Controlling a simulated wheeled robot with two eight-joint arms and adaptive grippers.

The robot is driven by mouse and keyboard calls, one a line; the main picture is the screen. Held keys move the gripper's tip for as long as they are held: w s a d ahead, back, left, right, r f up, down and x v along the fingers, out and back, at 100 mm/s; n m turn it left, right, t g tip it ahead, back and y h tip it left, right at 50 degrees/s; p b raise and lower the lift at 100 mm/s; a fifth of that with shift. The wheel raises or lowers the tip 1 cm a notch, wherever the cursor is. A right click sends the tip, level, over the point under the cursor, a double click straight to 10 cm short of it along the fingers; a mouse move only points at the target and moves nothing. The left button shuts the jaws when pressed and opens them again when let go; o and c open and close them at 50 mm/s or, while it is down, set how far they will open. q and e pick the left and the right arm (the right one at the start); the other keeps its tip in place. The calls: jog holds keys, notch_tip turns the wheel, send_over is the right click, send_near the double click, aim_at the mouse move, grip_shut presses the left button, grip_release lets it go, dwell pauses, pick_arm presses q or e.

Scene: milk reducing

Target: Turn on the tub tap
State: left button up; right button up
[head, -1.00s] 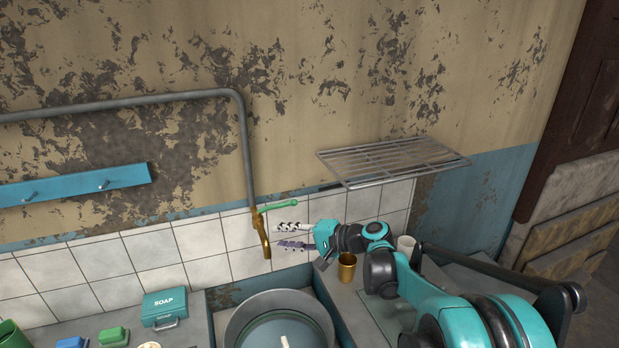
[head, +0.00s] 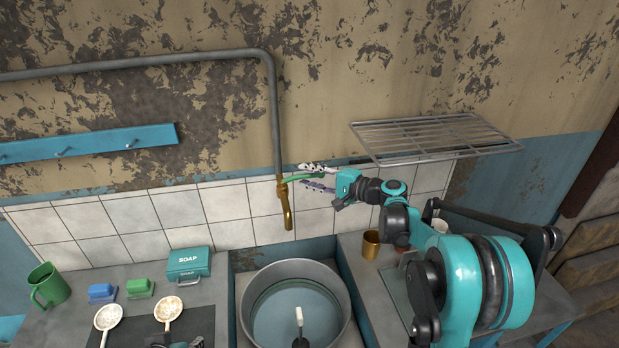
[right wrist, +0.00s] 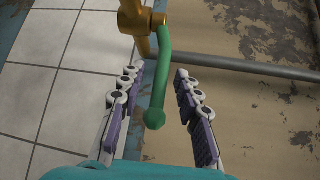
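The tub tap (head: 286,205) is a brass spout on the wall pipe, above the round metal tub (head: 245,309). Its green lever handle (head: 303,177) points right along the wall. My right gripper (head: 312,177) is open at the handle, one finger above it and one below in the head view. In the right wrist view the handle (right wrist: 156,90) reaches between the two spread fingers of the gripper (right wrist: 155,95), with a gap on both sides. The brass tap body (right wrist: 138,18) is beyond the fingertips.
A wire rack (head: 435,137) sticks out from the wall right of the handle. A brass cup (head: 371,245) stands on the counter below my right arm. A soap box (head: 188,264), sponges, spoons and a green mug (head: 48,287) are at left.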

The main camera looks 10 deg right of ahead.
grip_shut()
